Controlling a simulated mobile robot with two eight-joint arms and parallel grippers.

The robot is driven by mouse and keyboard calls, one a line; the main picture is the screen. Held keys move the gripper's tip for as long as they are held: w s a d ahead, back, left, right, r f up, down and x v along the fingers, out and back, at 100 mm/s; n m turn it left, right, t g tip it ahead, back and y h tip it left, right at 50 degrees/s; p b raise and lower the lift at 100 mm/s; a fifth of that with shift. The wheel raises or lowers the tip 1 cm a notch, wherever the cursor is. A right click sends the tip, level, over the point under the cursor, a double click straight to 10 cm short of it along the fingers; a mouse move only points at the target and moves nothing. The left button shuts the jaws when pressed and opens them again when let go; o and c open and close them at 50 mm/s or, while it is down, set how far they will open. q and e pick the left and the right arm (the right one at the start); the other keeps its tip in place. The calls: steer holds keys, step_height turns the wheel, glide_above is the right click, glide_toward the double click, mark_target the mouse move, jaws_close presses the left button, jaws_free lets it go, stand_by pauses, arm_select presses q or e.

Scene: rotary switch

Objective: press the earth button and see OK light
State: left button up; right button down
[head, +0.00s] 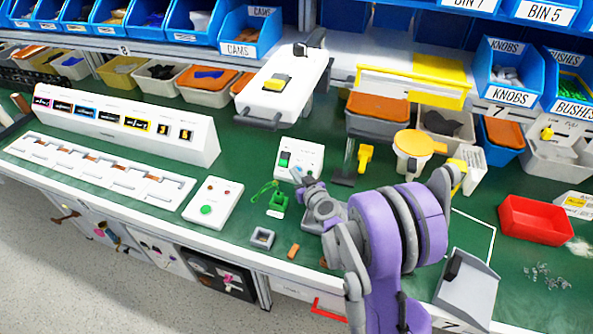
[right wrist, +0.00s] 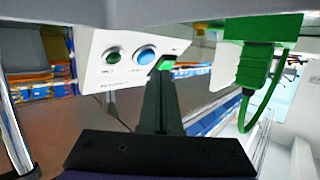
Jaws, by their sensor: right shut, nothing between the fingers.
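A white box (head: 300,158) with a green rocker and small round parts stands mid-bench in the head view. My right gripper (head: 298,176) is at its front edge, with fingers closed. In the right wrist view a white panel (right wrist: 97,75) carries a dark green round part (right wrist: 113,55) and a blue one (right wrist: 147,55). Labels are too small to read, so I cannot tell which part is the earth button or OK light. My left gripper is not in view.
A green plug (right wrist: 255,65) with a looped cable hangs right of the fingers in the wrist view. A white box with a green button (head: 207,210) stands left on the bench. A white fixture (head: 285,85) stands behind. A red tray (head: 536,220) is at right.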

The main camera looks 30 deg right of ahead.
stand_by(0.6)
steer(key=shift+w+d+f, duration=0.25)
steer(key=shift+f, duration=0.05)
steer(key=shift+w+d+f, duration=0.2)
steer(key=shift+d+f, duration=0.05)
steer(key=shift+f, duration=0.05)
stand_by(0.7)
steer(key=shift+a+r, duration=0.1)
stand_by(0.3)
steer(key=shift+s+a+r, duration=0.35)
steer(key=shift+s+r, duration=0.05)
steer(key=shift+r, duration=0.1)
steer(key=s+a+r+p, duration=0.2)
steer(key=r, duration=0.1)
steer(key=shift+s+a+r, duration=0.2)
steer(key=shift+a, duration=0.2)
stand_by(0.6)
